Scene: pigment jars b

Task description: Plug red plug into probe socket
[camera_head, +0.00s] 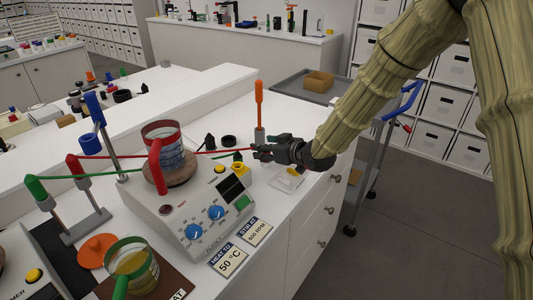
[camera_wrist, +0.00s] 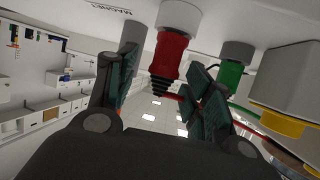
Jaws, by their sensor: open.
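A red plug (camera_wrist: 171,55) with a black ribbed cable end shows in the wrist view, on a grey cylindrical mount. It lies between my fingers in the picture; contact cannot be told. My gripper (camera_wrist: 160,88) is open. In the head view, my gripper (camera_head: 262,152) is to the right of the hotplate (camera_head: 190,212), above the white bench. The red plug's near end cannot be made out there, but a red cable (camera_head: 222,153) runs to my fingers. A green plug (camera_wrist: 231,74) on its own grey mount is beside it in the wrist view. The probe socket cannot be identified.
An orange-handled tool (camera_head: 259,92) stands upright just behind my gripper. A red-rimmed beaker (camera_head: 165,145) sits on the hotplate, and a green-rimmed jar (camera_head: 133,268) stands in front. A blue clamp stand (camera_head: 96,112) is at the left. Two cards (camera_head: 228,260) lie at the front edge.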

